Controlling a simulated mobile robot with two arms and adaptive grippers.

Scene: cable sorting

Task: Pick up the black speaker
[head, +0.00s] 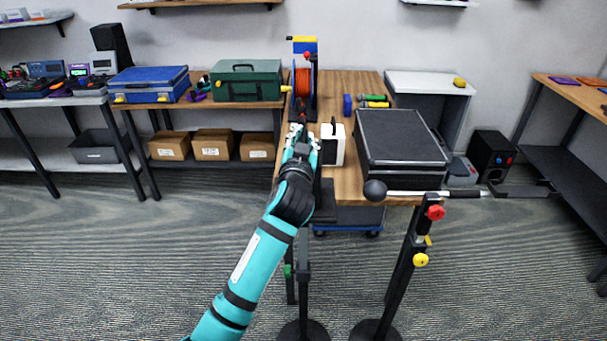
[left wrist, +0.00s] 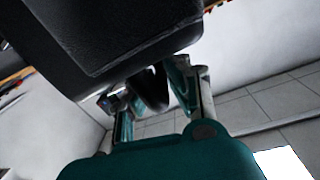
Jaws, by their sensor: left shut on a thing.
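My left gripper (head: 300,132) is at the front left part of the wooden table, left of a white box with a dark handle. In the left wrist view the left gripper (left wrist: 158,95) is shut on a dark part of a large black boxy thing (left wrist: 110,35). I cannot tell for certain that this is a speaker. In the head view a dark upright shape (head: 325,205) shows beside my wrist at the table's front edge. A black speaker (head: 112,42) stands at the back of the left bench. Another black speaker (head: 490,155) is on the floor at right. My right gripper is out of view.
The wooden table (head: 350,90) holds a cable reel (head: 303,85), the white box (head: 333,145) and a large dark case (head: 402,135). A stand with a horizontal bar (head: 420,193) is in front. Blue (head: 150,80) and green (head: 247,80) cases are at left.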

